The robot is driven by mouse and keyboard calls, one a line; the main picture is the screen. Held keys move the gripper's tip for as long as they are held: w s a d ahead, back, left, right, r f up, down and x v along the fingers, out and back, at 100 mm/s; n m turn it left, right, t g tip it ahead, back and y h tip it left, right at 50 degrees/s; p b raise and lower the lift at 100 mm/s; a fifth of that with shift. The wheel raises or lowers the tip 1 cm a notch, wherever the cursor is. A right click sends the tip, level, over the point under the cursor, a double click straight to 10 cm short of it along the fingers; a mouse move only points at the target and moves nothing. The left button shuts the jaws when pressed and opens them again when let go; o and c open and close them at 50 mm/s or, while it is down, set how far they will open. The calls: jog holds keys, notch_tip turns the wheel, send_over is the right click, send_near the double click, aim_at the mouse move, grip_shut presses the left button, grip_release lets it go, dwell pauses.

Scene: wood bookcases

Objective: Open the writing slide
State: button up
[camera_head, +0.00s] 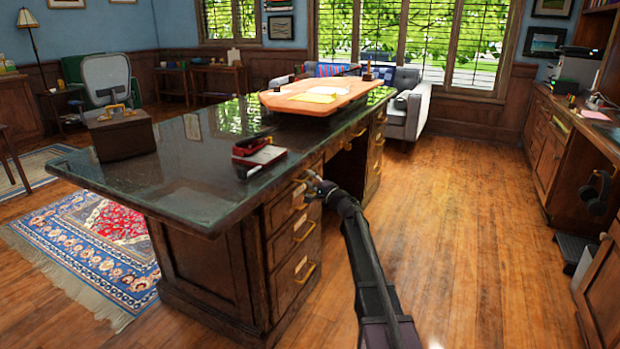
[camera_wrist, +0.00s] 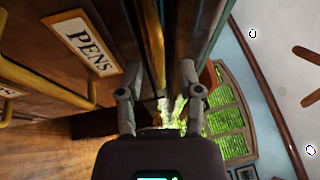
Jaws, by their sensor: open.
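The writing slide (camera_wrist: 172,30) appears as a narrow wooden strip between the desk top's edge and the drawer labelled PENS (camera_wrist: 88,42). A long brass handle (camera_wrist: 154,42) runs along its front. In the wrist view, my gripper (camera_wrist: 161,94) is open, with one finger on each side of the handle's line. I cannot tell whether either finger touches it. In the head view, my gripper (camera_head: 311,182) is at the desk front just under the top, and the arm hides part of this spot. The slide looks flush with the desk front.
The dark stone desk top (camera_head: 180,170) overhangs close to my gripper. Drawers with brass handles (camera_head: 304,230) lie below. A red stapler-like object (camera_head: 262,153), a wooden box (camera_head: 120,133) and an orange tray (camera_head: 310,106) stand on top. The wood floor (camera_head: 460,220) on the right is clear.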

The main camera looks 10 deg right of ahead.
jog(key=shift+w+a, duration=0.25)
jog(key=shift+w, duration=0.1)
grip_shut()
jog(key=shift+s, duration=0.1)
